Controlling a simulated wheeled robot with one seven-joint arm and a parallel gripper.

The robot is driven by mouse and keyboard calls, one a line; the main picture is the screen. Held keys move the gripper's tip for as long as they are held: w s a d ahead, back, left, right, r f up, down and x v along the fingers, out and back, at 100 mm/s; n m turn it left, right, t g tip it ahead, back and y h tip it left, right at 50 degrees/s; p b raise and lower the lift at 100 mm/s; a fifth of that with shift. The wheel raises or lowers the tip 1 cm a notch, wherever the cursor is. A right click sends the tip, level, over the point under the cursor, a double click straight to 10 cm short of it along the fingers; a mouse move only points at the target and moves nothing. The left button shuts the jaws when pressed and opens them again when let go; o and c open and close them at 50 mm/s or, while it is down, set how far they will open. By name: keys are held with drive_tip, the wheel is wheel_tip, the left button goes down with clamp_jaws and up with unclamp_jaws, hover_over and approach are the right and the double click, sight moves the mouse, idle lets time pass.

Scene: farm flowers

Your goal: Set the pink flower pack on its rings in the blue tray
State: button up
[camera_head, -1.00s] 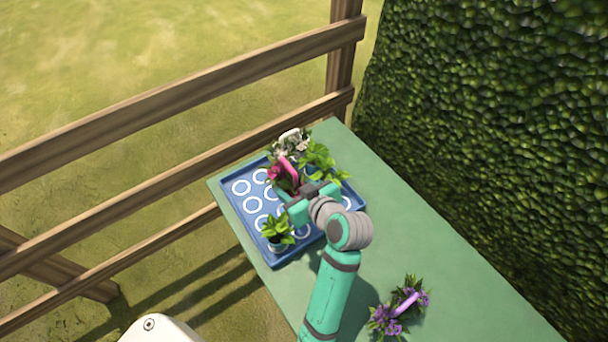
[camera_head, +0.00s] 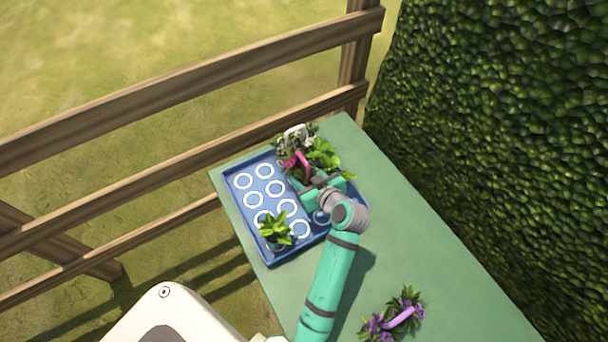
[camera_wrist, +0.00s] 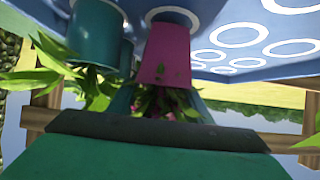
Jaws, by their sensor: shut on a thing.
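The pink flower pack (camera_head: 302,160), with its pink handle and red-pink blooms, is over the right half of the blue tray (camera_head: 232,200). My gripper (camera_head: 315,182) is shut on it, partly hiding it. In the wrist view my gripper (camera_wrist: 160,125) shows as a dark bar and teal body. There one pink pot (camera_wrist: 168,52) stands close against a white ring on the tray floor (camera_wrist: 205,30); whether it touches is unclear. Several white rings are bare on the tray's left side. A second pink pot is not visible.
A white flower pack (camera_head: 297,133) and leafy green plants (camera_head: 324,155) crowd the tray's far right. Another green plant (camera_head: 275,232) stands at the near left. A purple flower pack (camera_head: 394,316) is on the green table (camera_head: 420,255). A fence and hedge border the table.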

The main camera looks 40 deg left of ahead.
drive_tip(key=shift+f, duration=0.3)
drive_tip(key=shift+f, duration=0.15)
drive_tip(key=o, duration=1)
drive_tip(key=shift+s, duration=0.15)
drive_tip(key=shift+r, duration=0.2)
drive_tip(key=v, duration=1.2)
